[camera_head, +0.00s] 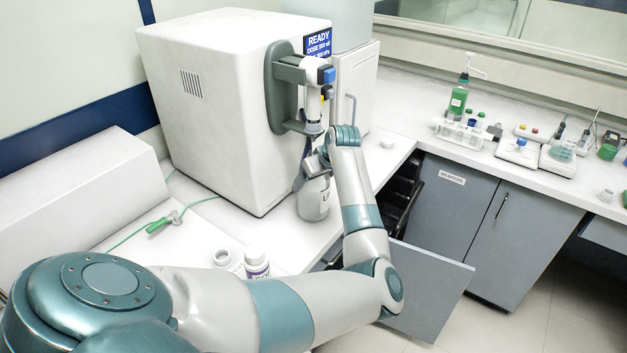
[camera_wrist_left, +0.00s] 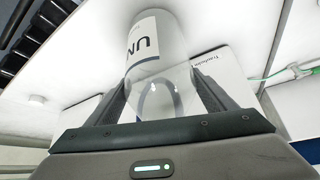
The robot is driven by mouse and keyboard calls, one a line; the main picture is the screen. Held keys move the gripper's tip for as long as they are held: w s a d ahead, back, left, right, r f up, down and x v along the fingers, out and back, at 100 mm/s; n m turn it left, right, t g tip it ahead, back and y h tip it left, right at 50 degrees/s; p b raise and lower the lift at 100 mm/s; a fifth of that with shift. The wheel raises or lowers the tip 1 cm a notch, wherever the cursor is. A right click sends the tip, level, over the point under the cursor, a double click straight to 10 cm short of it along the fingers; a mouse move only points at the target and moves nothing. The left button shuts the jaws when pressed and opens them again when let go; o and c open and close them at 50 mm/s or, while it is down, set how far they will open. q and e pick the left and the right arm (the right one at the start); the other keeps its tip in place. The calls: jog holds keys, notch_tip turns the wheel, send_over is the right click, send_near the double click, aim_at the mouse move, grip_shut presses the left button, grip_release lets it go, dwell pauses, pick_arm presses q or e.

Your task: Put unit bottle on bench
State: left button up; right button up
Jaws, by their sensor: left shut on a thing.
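The unit bottle (camera_head: 313,203) is white with a dark-lettered label, in front of the big white machine in the head view. In the left wrist view the bottle (camera_wrist_left: 157,45) fills the space between the two dark fingers, with the letters "UN" showing. My left gripper (camera_head: 312,176) is shut on the bottle, largely hidden behind my own wrist in the head view; its fingers (camera_wrist_left: 160,98) flank the bottle in the wrist view. The white bench (camera_head: 270,230) lies under and around the bottle. I cannot tell whether the bottle's base touches it. My right gripper is not in view.
The machine (camera_head: 225,110) with a screen and a bracketed nozzle (camera_head: 315,105) stands close behind the bottle. Two white containers (camera_head: 256,262) stand at the bench's front. A green clip (camera_head: 160,224) lies left.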

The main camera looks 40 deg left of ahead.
pick_arm(q)
jog(key=shift+f, duration=0.15)
jog(key=o, duration=1.1)
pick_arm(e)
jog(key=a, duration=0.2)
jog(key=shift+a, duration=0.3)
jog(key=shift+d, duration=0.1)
pick_arm(q)
jog(key=b+v, duration=0.3)
jog(key=v, duration=0.9)
jog(key=shift+r+b, duration=0.3)
jog(key=shift+b, duration=0.05)
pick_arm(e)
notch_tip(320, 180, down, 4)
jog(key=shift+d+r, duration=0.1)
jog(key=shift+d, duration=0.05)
